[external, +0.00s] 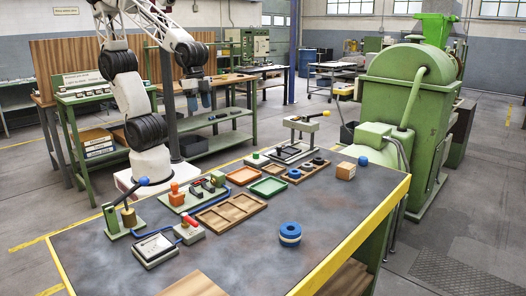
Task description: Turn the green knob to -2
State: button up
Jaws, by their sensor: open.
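A small green knob (255,155) appears to sit on a pale box near the back of the dark table, left of a press-like stand. It is too small for me to read any scale or its setting. My gripper (199,104) hangs pointing down above the back left of the table, to the left of the knob and well above it. Its jaws are open and I see nothing between them. It is apart from everything on the table.
The front middle is clear.

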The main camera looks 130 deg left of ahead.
jog(key=w+a+f+n, duration=0.3)
jog(key=w+a+f, duration=0.2)
jog(key=a+f, duration=0.45)
jog(key=n+g, duration=0.1)
jog(key=n, duration=0.1)
send_over(256, 153)
jog(key=f, duration=0.7)
jog(key=shift+s+a+f, duration=0.2)
jog(key=shift+a, duration=0.15)
jog(key=shift+f, duration=0.1)
jog(key=shift+w+d+f, duration=0.1)
jog(key=shift+f, duration=1.8)
jog(key=shift+d+f, duration=0.1)
jog(key=shift+f, duration=1.8)
jog(key=c, duration=0.9)
